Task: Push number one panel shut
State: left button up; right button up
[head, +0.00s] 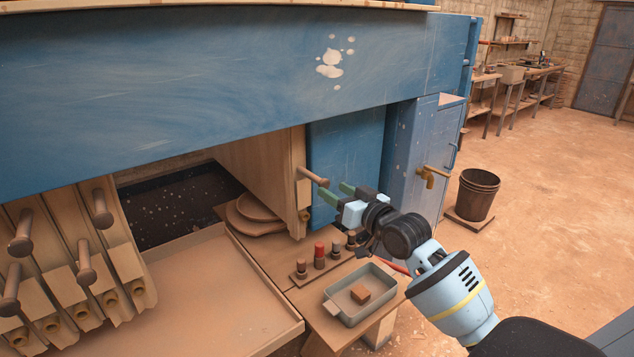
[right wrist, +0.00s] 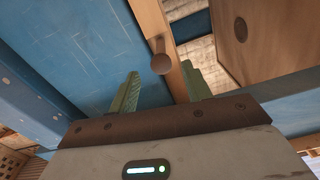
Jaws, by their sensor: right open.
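A tan upright panel (head: 268,170) stands apart at the right end of the press, with a round-headed brown peg (head: 313,177) on its near edge. No number is readable on it. Several similar panels (head: 75,265) with pegs stand packed together at the left. My right gripper (head: 337,193) is open and empty beside the lone panel's peg. In the right wrist view the peg head (right wrist: 162,62) shows ahead, between the lines of the two green fingers (right wrist: 160,85); I cannot tell whether they touch it. My left gripper is out of view.
A blue beam (head: 200,90) crosses above the panels. Below, a wide tan tray (head: 200,300) lies left of a ledge with small knobs (head: 320,256) and a grey pan (head: 362,290) holding a brown block. A blue cabinet (head: 415,150) and a dark bucket (head: 475,195) stand right.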

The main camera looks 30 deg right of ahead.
aim_at(327, 186)
jog(key=shift+w+a, duration=0.2)
jog(key=shift+w, duration=1.5)
jog(key=shift+w+a, duration=0.15)
jog(key=shift+w, duration=1.55)
jog(key=shift+c, duration=0.3)
grip_shut()
